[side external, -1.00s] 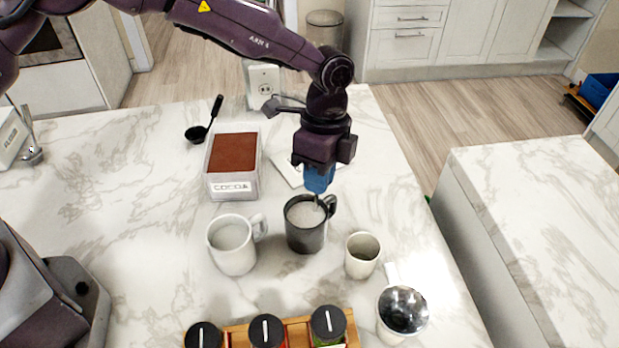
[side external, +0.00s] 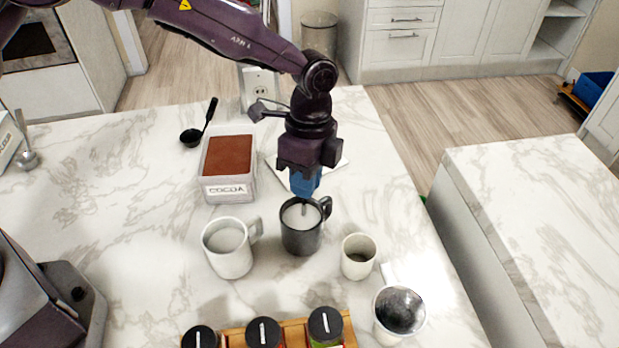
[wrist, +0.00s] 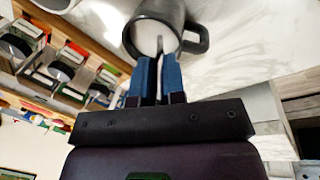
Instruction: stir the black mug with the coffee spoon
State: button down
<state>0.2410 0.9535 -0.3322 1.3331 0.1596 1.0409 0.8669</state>
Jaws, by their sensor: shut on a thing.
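The black mug (side external: 301,238) stands upright on the marble counter, its handle toward the right, with a pale liquid inside. It also shows at the top of the wrist view (wrist: 157,14). My gripper (side external: 305,184) is directly above the mug, its blue fingers pointing down. In the wrist view my gripper (wrist: 159,80) is shut on the thin coffee spoon (wrist: 160,46), whose shaft runs into the mug. The spoon's lower end is hidden in the liquid, and its grip is mostly hidden between the fingers.
A white mug (side external: 228,262) stands close on the left, and a small cream cup (side external: 358,257) on the right. A cup with a shiny inside (side external: 399,312) is at front right. A cocoa box (side external: 228,176) and black scoop (side external: 199,128) are behind. A jar rack (side external: 292,331) lines the front.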

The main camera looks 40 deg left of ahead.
jog(key=shift+r, duration=0.1)
notch_tip(320, 180, up, 8)
jog(key=w, duration=0.1)
jog(key=shift+w+a, duration=0.2)
jog(key=shift+w, duration=0.1)
dwell(0.6)
jog(key=shift+r, duration=0.1)
dwell(0.7)
jog(key=shift+r, duration=2.5)
jog(key=shift+a, duration=0.1)
